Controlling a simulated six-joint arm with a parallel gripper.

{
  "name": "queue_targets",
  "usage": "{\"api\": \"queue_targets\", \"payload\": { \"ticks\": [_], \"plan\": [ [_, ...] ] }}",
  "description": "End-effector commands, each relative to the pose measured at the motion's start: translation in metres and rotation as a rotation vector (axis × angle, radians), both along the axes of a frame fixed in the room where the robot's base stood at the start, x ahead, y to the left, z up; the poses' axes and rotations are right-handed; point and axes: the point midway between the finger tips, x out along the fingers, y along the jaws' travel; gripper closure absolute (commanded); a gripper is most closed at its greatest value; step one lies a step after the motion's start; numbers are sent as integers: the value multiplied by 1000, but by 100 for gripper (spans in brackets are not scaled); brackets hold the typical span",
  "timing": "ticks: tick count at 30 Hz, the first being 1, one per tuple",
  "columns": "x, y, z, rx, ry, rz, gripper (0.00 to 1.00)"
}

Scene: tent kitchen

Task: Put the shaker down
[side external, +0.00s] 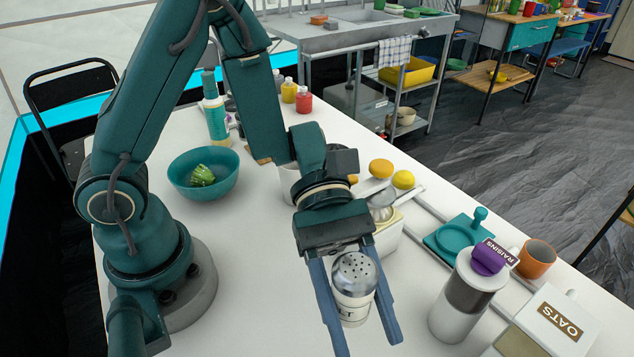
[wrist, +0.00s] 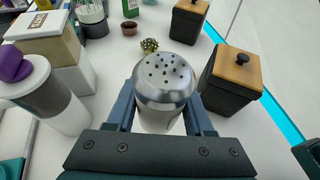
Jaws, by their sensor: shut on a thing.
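The shaker (side external: 354,280) has a domed metal top with holes and a pale body with partly hidden lettering. My gripper (side external: 362,325) is shut on it, with one blue finger on each side. The shaker is close to upright, over the front part of the white table. In the wrist view the shaker (wrist: 164,82) sits between the two fingers of my gripper (wrist: 164,112), its perforated top facing the camera. Its base is hidden there, and I cannot tell whether it touches the table.
A raisins jar (side external: 466,295) and an oats container (side external: 550,325) stand to the right. A teal bowl (side external: 203,172) is at the left. Black canisters with wooden lids (wrist: 236,78) (wrist: 188,20) and a small plant (wrist: 149,46) stand beyond the shaker. White tabletop (side external: 250,290) is clear left of the gripper.

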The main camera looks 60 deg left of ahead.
Motion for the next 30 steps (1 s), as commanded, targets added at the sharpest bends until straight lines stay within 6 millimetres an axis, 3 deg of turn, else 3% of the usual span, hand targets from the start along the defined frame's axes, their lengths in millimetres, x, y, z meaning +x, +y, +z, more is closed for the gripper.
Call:
{"api": "queue_targets", "payload": {
  "ticks": [4,8,18,30],
  "plan": [
    [10,9,12,-1,-5,43,100],
    [30,30,28,0,-8,139,100],
    [69,114,71,2,-6,443,100],
    [108,218,96,0,-3,893,100]
  ]
}}
